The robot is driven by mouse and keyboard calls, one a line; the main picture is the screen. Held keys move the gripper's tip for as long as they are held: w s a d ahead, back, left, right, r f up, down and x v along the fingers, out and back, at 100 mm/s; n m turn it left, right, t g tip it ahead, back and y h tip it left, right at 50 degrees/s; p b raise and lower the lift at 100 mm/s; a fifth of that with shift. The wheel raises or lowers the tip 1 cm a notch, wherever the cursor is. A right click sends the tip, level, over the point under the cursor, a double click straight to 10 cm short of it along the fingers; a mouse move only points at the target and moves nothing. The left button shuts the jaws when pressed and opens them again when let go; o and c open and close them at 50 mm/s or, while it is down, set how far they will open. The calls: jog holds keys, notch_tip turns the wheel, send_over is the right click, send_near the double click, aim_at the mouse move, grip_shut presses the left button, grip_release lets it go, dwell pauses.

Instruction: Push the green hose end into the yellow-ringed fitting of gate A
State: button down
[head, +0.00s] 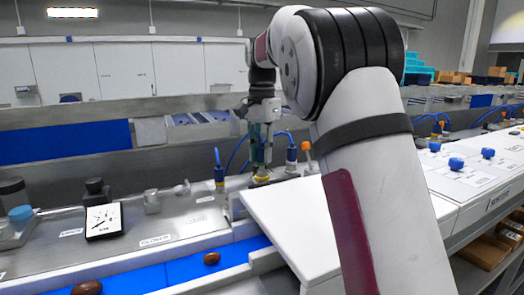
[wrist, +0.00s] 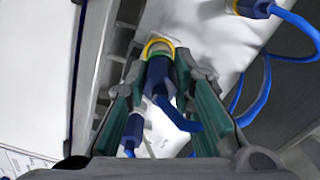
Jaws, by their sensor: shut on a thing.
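My gripper (wrist: 160,75) is shut on a hose end (wrist: 159,72), which shows a dark blue sleeve with a blue hose trailing from it. In the head view my gripper (head: 261,153) points down just above the yellow ring (head: 262,178), and my fingers mostly hide the hose end.
Blue connectors stand on both sides, one at the left (head: 219,173) and one at the right (head: 291,157), with blue hoses looping close by. A white panel (head: 295,215) lies in front. Brown dates (head: 211,258) lie on the blue belt (head: 180,270). A small dial gauge (head: 103,220) stands at the left.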

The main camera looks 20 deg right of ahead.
jog(key=shift+f, duration=0.7)
dwell(0.4)
jog(key=c, duration=2.1)
grip_release()
jog(key=o, duration=1.1)
jog(key=shift+r, duration=5)
